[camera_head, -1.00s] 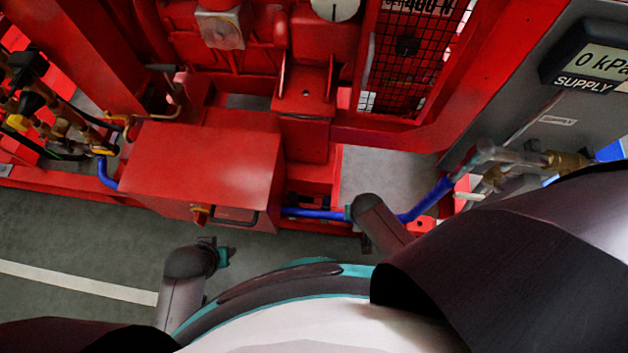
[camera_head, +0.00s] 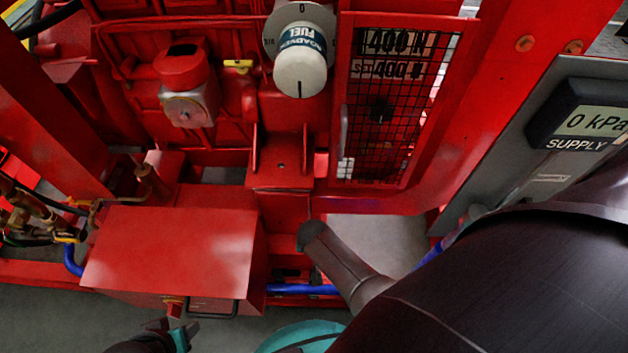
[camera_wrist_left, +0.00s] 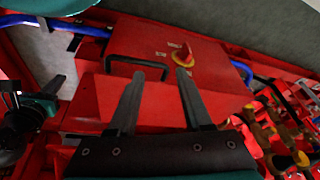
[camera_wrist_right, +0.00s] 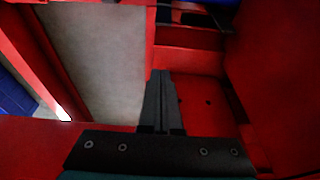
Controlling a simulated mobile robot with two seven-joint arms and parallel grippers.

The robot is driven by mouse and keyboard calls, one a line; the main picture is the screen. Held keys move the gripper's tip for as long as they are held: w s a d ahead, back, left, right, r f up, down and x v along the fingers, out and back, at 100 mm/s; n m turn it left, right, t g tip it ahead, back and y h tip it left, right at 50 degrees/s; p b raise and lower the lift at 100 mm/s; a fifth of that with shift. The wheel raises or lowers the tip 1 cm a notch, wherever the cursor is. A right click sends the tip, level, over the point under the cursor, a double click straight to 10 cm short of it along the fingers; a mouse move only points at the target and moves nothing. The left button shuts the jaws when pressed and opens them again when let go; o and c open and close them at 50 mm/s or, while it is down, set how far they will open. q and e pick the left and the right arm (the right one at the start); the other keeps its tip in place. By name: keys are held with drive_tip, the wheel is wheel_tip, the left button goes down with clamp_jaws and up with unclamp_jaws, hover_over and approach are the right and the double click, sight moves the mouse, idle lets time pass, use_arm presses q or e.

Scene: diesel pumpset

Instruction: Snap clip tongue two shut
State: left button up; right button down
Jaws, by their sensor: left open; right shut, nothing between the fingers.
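I cannot make out clip tongue two in any view. In the left wrist view my left gripper (camera_wrist_left: 160,76) is open and empty, its fingers towards the front of a red box (camera_wrist_left: 120,40). A black handle (camera_wrist_left: 137,63) and a red-and-yellow switch (camera_wrist_left: 183,55) lie near its fingertips; contact cannot be told. In the right wrist view my right gripper (camera_wrist_right: 159,74) is shut and empty, in front of red frame parts (camera_wrist_right: 195,100). In the head view my arms hide much of the lower edge, and the fingertips are hard to make out there.
The red box's top (camera_head: 170,250) shows at lower left in the head view. Above are a fuel knob (camera_head: 300,72) and a mesh guard (camera_head: 385,110). A grey supply panel (camera_head: 510,150) with a gauge (camera_head: 590,115) stands at right. Hoses and brass valves (camera_head: 25,215) crowd the left.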

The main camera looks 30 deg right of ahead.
use_arm(q)
drive_tip(key=shift+r, duration=0.15)
use_arm(e)
drive_tip(key=shift+f, duration=0.1)
drive_tip(key=shift+b+x, duration=4.4)
drive_tip(key=shift+x, duration=0.6)
use_arm(q)
drive_tip(key=w+d+r+t+h, duration=0.5)
drive_tip(key=d+r+t, duration=0.2)
drive_tip(key=d+t, duration=0.3)
drive_tip(key=shift+w+r, duration=0.15)
drive_tip(key=shift+w, duration=0.25)
use_arm(e)
drive_tip(key=shift+s+a+r, duration=0.15)
drive_tip(key=shift+s+a, duration=0.35)
drive_tip(key=shift+s, duration=0.35)
drive_tip(key=shift+s+a+r, duration=0.15)
drive_tip(key=shift+s+a, duration=0.35)
drive_tip(key=shift+s, duration=0.35)
